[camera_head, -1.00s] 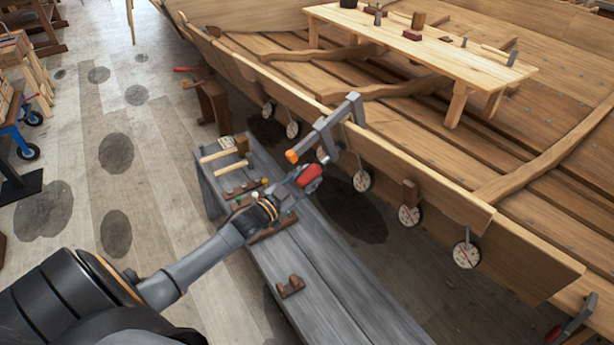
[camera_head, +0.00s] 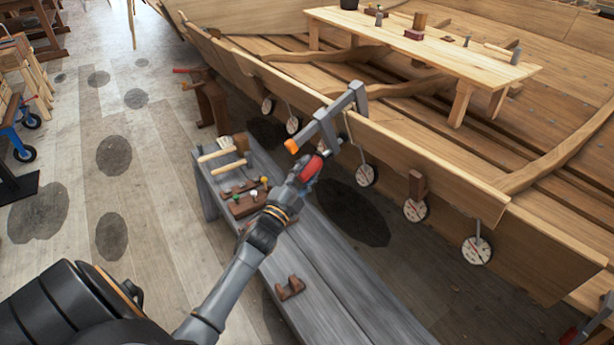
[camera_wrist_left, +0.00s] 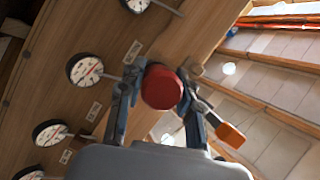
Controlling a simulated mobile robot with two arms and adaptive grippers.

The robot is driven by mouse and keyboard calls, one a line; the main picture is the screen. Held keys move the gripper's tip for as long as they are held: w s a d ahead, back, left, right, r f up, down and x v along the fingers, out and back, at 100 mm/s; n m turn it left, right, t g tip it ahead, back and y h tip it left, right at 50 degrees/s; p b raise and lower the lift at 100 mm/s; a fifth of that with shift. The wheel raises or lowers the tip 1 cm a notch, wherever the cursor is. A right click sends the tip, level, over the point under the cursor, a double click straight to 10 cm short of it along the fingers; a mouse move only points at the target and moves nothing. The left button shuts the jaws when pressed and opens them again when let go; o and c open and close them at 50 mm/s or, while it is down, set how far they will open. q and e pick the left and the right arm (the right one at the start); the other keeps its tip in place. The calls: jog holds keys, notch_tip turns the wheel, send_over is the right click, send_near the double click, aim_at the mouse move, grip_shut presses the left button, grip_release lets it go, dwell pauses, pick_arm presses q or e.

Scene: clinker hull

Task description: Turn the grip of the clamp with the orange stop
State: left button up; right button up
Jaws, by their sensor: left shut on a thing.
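The clamp (camera_head: 328,118) is a grey bar frame set over the upper edge of the hull plank. Its orange stop (camera_head: 291,146) is at the near end of the bar and also shows in the left wrist view (camera_wrist_left: 230,135), right of the fingers. Its red grip (camera_head: 311,168) hangs below the bar; in the left wrist view the grip's round red end (camera_wrist_left: 162,88) is between my fingers. My left gripper (camera_head: 306,176) is shut on the grip, one finger on each side. My right gripper is in neither view.
A grey bench (camera_head: 322,275) with mallets (camera_head: 222,152) and brown wooden blocks (camera_head: 290,288) stands below my left arm. Several round dials (camera_head: 365,175) hang along the hull plank (camera_head: 430,165) near the clamp. The floor at left (camera_head: 150,190) is mostly clear.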

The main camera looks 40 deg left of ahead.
pick_arm(q)
jog(key=shift+m, duration=0.3)
dwell(0.4)
jog(key=o, duration=1.2)
jog(key=shift+c, duration=0.2)
jog(key=v, duration=1.2)
jog(key=shift+d+f, duration=0.15)
jog(key=shift+f, duration=0.05)
